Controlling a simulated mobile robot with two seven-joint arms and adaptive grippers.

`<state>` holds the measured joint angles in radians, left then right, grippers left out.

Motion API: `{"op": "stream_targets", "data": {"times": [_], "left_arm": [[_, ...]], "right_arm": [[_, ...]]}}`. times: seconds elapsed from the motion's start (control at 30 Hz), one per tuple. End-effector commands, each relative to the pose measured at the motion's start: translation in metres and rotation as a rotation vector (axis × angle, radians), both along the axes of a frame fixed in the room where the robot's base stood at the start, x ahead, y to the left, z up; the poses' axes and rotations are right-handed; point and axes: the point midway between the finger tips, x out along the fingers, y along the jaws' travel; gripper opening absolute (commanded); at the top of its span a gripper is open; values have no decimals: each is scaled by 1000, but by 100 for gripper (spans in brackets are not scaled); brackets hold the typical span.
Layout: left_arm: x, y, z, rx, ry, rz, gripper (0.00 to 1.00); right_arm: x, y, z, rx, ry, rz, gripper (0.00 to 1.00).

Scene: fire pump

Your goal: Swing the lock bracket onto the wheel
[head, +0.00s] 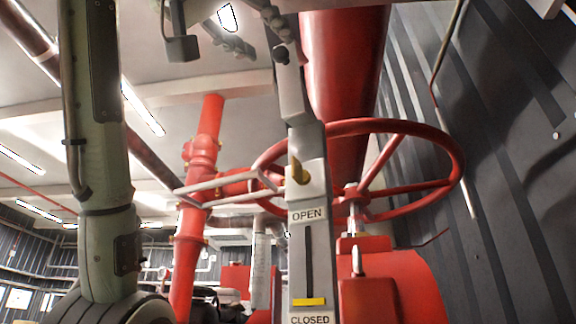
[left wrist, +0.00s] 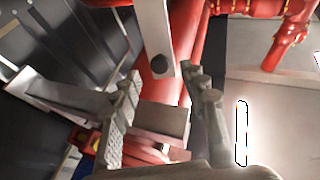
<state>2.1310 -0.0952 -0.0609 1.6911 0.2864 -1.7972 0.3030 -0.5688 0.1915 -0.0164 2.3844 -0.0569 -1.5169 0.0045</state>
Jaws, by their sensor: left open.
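The red handwheel (head: 440,145) stands right of and behind a grey upright post (head: 309,262) marked OPEN and CLOSED. A narrow grey bar (head: 291,92), which looks like the lock bracket, rises tilted from the post's top and has a dark round knob near its upper end. A brass padlock-like piece (head: 300,172) is on the post. My left gripper (head: 260,42) is open at the bar's upper end. In the left wrist view, its fingers (left wrist: 165,135) are spread, and a grey bar (left wrist: 153,35) with a dark round spot lies near them. Contact cannot be told. My right gripper is not in view.
A thick red pipe (head: 345,60) rises behind the wheel. A dark ribbed wall (head: 505,190) stands close on the right. A pale forked bar (head: 225,183) crosses left of the post. Another red pipe (head: 187,260) stands farther left.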

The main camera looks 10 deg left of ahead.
Motion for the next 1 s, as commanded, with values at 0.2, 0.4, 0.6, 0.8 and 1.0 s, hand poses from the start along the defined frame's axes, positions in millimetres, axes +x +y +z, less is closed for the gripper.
{"op": "stream_targets", "data": {"times": [0.2,0.4,0.6,0.8,1.0], "left_arm": [[33,-14,15,3,5,-1,43],[49,-21,22,2,3,0,43],[51,-22,22,2,1,0,43],[51,-22,22,2,1,0,32],[51,-22,22,2,1,-1,7]], "right_arm": [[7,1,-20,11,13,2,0],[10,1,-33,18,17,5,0],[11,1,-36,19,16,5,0],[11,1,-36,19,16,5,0],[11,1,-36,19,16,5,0]]}}
